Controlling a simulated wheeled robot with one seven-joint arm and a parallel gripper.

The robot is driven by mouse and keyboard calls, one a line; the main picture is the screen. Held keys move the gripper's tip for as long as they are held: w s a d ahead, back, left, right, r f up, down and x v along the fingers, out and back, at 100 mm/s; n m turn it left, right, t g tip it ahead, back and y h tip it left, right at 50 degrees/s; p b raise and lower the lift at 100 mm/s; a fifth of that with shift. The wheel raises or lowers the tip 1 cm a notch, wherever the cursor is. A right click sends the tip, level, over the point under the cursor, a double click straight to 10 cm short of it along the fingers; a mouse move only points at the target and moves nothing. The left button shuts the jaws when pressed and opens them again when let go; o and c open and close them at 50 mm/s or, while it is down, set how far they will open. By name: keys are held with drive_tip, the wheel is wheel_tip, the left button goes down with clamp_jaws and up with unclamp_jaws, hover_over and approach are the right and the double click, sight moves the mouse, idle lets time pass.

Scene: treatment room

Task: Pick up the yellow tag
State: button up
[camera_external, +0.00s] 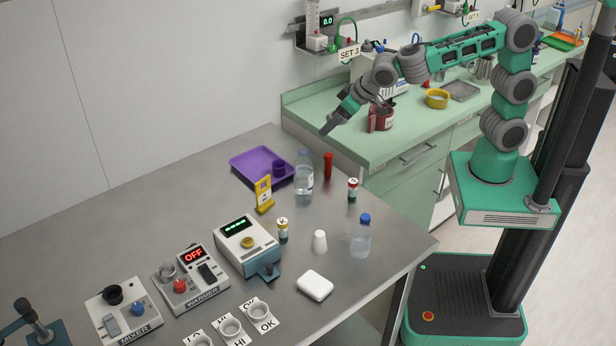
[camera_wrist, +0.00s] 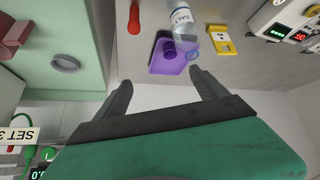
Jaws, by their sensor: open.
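The yellow tag (camera_external: 264,194) stands upright on the grey metal table, with a white label with dark marks on its face. It is right beside the purple tray's front corner and left of a clear bottle. In the wrist view the yellow tag (camera_wrist: 222,41) is at the upper right, beyond the fingertips. My gripper (camera_external: 328,128) is raised in the air above the back of the table, to the right of the tag and well apart from it. In the wrist view my gripper (camera_wrist: 160,79) has its two fingers spread with nothing between them.
The purple tray (camera_external: 240,164) holds a small purple cup. A clear bottle (camera_external: 304,178) and a red cylinder (camera_external: 328,165) stand near the tag. A white device (camera_external: 236,237) and a small vial (camera_external: 282,230) are in front of it. The table's left back is clear.

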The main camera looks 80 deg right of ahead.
sight(262, 181)
drive_tip(key=w+a+f+m+t+h+b, duration=0.1)
drive_tip(key=w+a+f, duration=0.3)
drive_tip(key=w+a, duration=0.1)
drive_tip(key=w+a+f+m+t+h+b, duration=0.1)
drive_tip(key=w+a+f+t+h, duration=0.1)
drive_tip(key=w+a+f, duration=0.2)
drive_tip(key=w+a+f+m+t+h+b, duration=0.1)
drive_tip(key=w+a+f, duration=0.3)
drive_tip(key=w+a, duration=0.1)
drive_tip(key=shift+w+a+f, duration=0.2)
drive_tip(key=shift+w, duration=0.25)
drive_tip(key=shift+w+a+f, duration=0.15)
drive_tip(key=shift+w+f, duration=0.05)
drive_tip(key=shift+w, duration=0.25)
drive_tip(key=p+x, duration=0.2)
drive_tip(key=x, duration=0.5)
drive_tip(key=shift+w+d, duration=0.2)
drive_tip(key=shift+w, duration=0.25)
clamp_jaws()
